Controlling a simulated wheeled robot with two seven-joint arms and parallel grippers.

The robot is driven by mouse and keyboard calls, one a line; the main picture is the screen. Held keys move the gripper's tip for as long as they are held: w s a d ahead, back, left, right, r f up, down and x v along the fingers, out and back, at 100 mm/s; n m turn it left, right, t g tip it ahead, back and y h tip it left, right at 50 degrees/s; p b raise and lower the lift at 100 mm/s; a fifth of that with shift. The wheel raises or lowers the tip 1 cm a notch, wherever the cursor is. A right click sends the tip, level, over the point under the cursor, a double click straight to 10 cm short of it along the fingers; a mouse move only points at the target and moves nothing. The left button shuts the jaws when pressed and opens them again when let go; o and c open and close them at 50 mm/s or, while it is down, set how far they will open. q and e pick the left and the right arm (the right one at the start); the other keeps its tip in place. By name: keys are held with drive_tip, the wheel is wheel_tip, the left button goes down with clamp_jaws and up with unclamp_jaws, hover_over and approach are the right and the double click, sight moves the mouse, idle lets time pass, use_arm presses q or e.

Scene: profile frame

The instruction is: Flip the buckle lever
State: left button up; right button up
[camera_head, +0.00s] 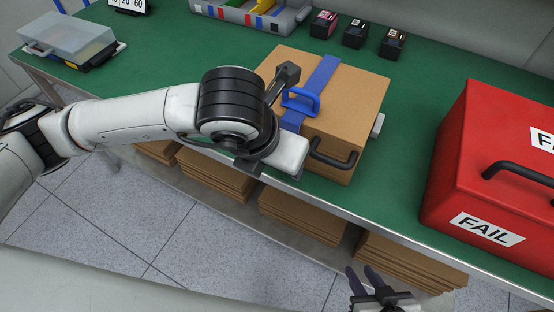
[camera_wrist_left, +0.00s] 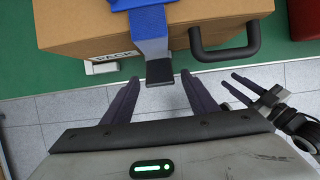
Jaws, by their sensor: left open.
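A cardboard box (camera_head: 350,95) sits at the front of the green bench. A blue strap (camera_head: 322,75) crosses its top, with a raised blue buckle lever (camera_head: 302,101) near the front edge. In the left wrist view, the blue strap (camera_wrist_left: 150,35) comes down the box (camera_wrist_left: 85,20) and ends in a black tip (camera_wrist_left: 160,72). My left gripper (camera_wrist_left: 160,80) is open, with one finger on each side of that tip; I cannot tell any contact. Its fingers are largely hidden by my wrist in the head view. My right gripper (camera_head: 361,272) is open and empty, low in front of the bench.
A black handle (camera_head: 334,158) juts from the box front, right of my left wrist. A red FAIL case (camera_head: 470,170) stands at right. Small dark boxes (camera_head: 355,33) and a parts tray (camera_head: 290,18) are behind. Flat cardboard stacks (camera_head: 300,215) lie under the bench.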

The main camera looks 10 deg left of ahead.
use_arm(q)
drive_tip(key=shift+w+f, duration=0.2)
drive_tip(key=shift+f, duration=0.25)
drive_tip(key=shift+c, duration=0.3)
drive_tip(key=c, duration=1)
drive_tip(key=shift+w+d+r+g+y+p, duration=0.25)
drive_tip(key=shift+w+r+g+p, duration=0.2)
drive_tip(key=shift+g, duration=0.45)
drive_tip(key=shift+w+d+r+g+y, duration=0.15)
drive_tip(key=shift+w+g+y, duration=0.35)
drive_tip(key=shift+g, duration=0.6)
drive_tip(key=shift+w+r+g, duration=0.15)
drive_tip(key=shift+w+g, duration=0.1)
drive_tip(key=shift+g, duration=0.45)
